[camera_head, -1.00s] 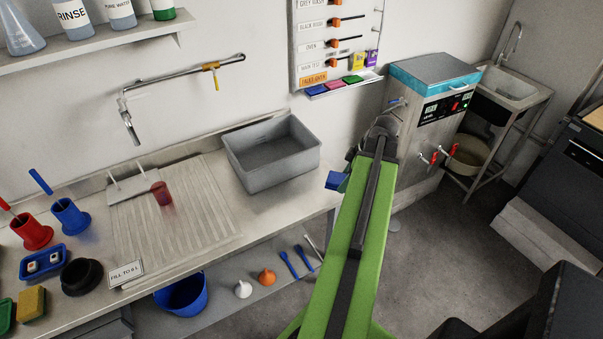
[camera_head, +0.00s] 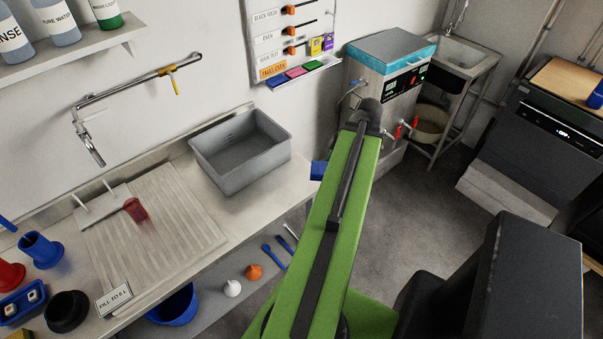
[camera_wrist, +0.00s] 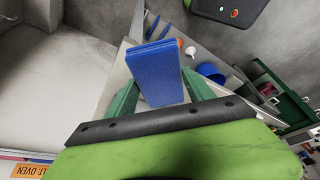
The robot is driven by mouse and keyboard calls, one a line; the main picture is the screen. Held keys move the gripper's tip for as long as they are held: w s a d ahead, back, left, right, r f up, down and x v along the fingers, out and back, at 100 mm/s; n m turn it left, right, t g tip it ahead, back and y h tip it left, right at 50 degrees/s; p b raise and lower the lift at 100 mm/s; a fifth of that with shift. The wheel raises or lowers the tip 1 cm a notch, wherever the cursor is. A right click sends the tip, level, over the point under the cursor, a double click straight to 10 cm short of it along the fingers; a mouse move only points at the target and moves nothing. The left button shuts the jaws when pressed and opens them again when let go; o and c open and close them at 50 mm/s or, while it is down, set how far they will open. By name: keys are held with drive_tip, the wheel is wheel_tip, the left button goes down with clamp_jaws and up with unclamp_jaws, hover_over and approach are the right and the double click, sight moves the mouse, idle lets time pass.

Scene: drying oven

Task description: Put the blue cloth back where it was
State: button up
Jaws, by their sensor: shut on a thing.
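The blue cloth (camera_wrist: 156,72) is a folded block held between the green fingers of my gripper (camera_wrist: 158,88) in the wrist view. My gripper is shut on it. In the head view a small part of the blue cloth (camera_head: 318,170) shows left of my arm, beyond the right end of the bench; my arm hides the rest of it and most of the gripper. Another blue item (camera_head: 597,95) stands at the right edge of the head view, on a wooden top; it is cut off, so I cannot tell what it is.
A grey basin (camera_head: 240,155) sits on the bench (camera_head: 215,225). A steel unit with a teal-edged lid (camera_head: 390,50) stands beyond my arm. A dark appliance (camera_head: 535,130) with a wooden top is at the right. The floor (camera_head: 430,190) between is clear.

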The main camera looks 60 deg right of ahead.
drive_tip(key=shift+s+a+r, duration=0.15)
drive_tip(key=shift+s+r, duration=0.05)
drive_tip(key=shift+s, duration=0.1)
drive_tip(key=shift+w+f+b, duration=0.15)
drive_tip(key=shift+f+b, duration=0.1)
drive_tip(key=shift+b, duration=0.1)
drive_tip(key=b, duration=0.7)
hover_over(301, 179)
drive_tip(key=s, duration=0.2)
drive_tip(key=f, duration=0.6)
drive_tip(key=shift+w+d+f, duration=0.25)
drive_tip(key=shift+d+f, duration=0.05)
drive_tip(key=shift+f, duration=0.1)
drive_tip(key=shift+w, duration=0.3)
wheel_tip(301, 179, down, 4)
drive_tip(key=b, duration=0.4)
drive_tip(key=shift+f, duration=0.15)
drive_tip(key=shift+r, duration=0.2)
drive_tip(key=shift+f, duration=0.15)
drive_tip(key=o, duration=1.2)
